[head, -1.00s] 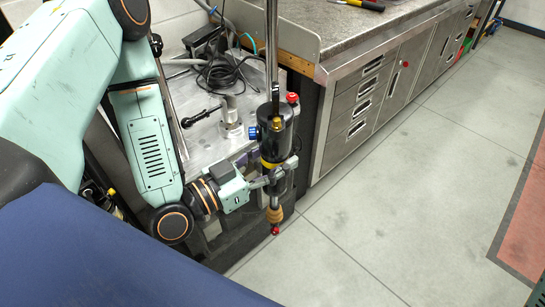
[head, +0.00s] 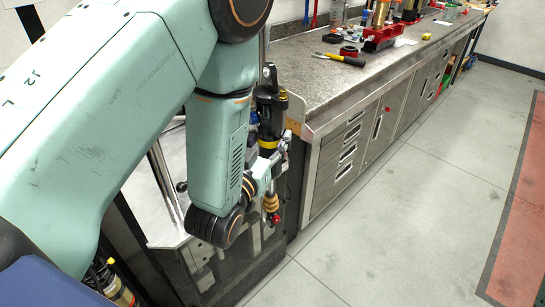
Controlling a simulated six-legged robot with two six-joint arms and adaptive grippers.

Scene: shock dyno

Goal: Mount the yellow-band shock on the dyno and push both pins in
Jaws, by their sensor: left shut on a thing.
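The yellow-band shock (head: 270,107) has a black body, a yellow band low on it and a red tip at its lower end. It stands roughly upright left of the bench corner. My left gripper (head: 271,162) is shut on it just below the yellow band; my forearm hides part of the gripper. The dyno (head: 152,212) shows as a metal plate and dark frame behind and below my left arm, mostly hidden. I cannot tell whether the shock touches it. I cannot make out the pins. My right gripper is not in view.
A grey-topped workbench (head: 315,85) with steel drawers runs away to the upper right. A yellow-handled hammer (head: 342,59) and a red tray (head: 381,38) lie on it. The concrete floor (head: 400,215) to the right is clear.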

